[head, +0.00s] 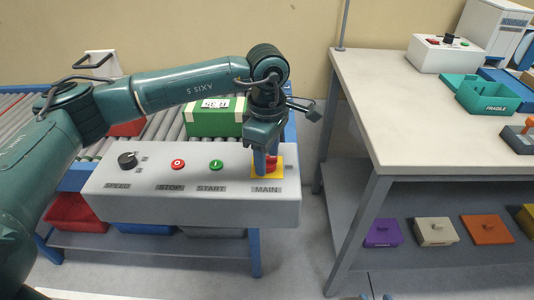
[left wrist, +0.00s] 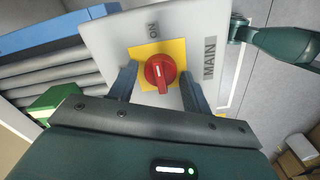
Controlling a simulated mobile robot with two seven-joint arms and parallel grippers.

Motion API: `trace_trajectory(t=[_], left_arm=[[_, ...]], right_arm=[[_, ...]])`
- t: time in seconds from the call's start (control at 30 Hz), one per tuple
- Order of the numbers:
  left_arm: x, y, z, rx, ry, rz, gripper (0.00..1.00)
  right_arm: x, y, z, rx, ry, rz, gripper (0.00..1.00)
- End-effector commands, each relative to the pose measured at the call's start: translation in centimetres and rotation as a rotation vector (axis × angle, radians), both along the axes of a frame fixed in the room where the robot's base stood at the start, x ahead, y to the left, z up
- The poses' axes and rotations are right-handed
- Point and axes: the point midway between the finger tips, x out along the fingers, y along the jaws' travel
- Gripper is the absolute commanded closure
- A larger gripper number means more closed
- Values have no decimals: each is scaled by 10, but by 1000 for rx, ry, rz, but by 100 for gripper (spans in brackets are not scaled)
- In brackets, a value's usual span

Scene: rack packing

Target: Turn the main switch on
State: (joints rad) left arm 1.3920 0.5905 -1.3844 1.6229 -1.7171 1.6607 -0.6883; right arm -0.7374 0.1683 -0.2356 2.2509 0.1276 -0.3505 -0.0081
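The main switch is a red rotary knob (left wrist: 160,73) on a yellow square plate (left wrist: 143,52), at the right end of the grey control panel (head: 130,200). In the left wrist view, an ON label is beside the plate and a MAIN label lies to the right. My left gripper (left wrist: 158,88) is open, with one finger on each side of the knob and a visible gap to it. In the head view, my left gripper (head: 265,165) points down over the knob and partly hides it. My right gripper (head: 376,297) shows only two separated fingertips at the bottom edge.
The panel also carries a black speed knob (head: 127,160), a red stop button (head: 177,165) and a green start button (head: 216,165). A green box (head: 213,122) sits on the roller conveyor behind. A white-topped workbench (head: 390,100) stands to the right, with a floor gap between.

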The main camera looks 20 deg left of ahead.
Motion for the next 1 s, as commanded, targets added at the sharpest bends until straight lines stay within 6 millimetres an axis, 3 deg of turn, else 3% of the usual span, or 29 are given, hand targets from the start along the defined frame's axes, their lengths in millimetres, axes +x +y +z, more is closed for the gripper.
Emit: trace_trajectory(t=[0.13, 0.47, 1.0], left_arm=[[0, 0, -1, 0, 2, 0, 41], [0, 0, 7, 0, 2, 1, 41], [0, 0, 113, 0, 0, 1, 41]], right_arm=[[1, 0, 0, -1, 0, 0, 64], [1, 0, 0, 0, -1, 1, 64], [1, 1, 0, 1, 1, 3, 64]])
